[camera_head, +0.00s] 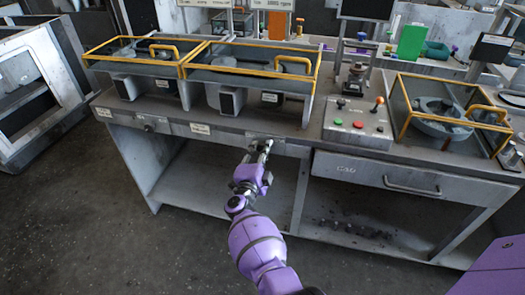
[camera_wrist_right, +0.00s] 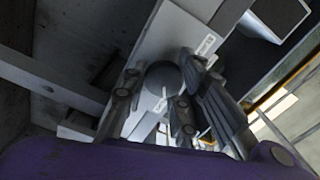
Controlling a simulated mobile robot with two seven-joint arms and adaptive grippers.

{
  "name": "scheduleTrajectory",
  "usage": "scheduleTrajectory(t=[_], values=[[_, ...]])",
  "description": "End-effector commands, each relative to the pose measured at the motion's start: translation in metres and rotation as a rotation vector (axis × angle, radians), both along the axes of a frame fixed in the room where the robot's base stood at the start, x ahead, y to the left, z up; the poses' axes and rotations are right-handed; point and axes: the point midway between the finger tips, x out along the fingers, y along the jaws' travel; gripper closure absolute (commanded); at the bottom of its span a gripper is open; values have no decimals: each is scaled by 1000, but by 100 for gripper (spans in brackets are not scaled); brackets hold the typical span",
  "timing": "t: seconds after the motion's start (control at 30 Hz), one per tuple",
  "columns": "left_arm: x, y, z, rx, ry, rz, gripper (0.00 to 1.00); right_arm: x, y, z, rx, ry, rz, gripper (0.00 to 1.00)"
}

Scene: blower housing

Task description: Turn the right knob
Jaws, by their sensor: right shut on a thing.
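The right knob shows in the wrist view as a round dark grey disc (camera_wrist_right: 163,76) on a pale panel of the bench front. My right gripper (camera_head: 261,148) reaches the bench front below the middle yellow-framed unit. In the wrist view its fingers (camera_wrist_right: 158,98) are on both sides of the knob, shut on it. In the head view the gripper mostly hides this knob. The left knob (camera_head: 148,127) is on the same front edge, farther left, with nothing at it. My left gripper is not in view.
The workbench (camera_head: 225,138) carries yellow-framed units (camera_head: 250,70) and a control box (camera_head: 358,122) with coloured buttons and an orange-topped lever. A drawer (camera_head: 385,178) with a handle is right of the gripper. Open shelf space lies below; the floor at left is clear.

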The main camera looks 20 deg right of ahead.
Motion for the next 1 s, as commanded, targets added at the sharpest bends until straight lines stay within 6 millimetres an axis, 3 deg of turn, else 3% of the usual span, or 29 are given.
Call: scheduleTrajectory(t=[0.03,0.77,0.8,0.9,1.0], values=[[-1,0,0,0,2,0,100,-3,3,-8,-12,26,5,100],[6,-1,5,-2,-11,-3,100,-5,0,-12,-87,76,1,100],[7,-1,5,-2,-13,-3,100,-5,0,-12,-87,76,1,73],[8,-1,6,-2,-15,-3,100,-5,0,-12,-87,76,0,60],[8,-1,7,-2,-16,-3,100,-5,0,-11,-88,74,0,60]])
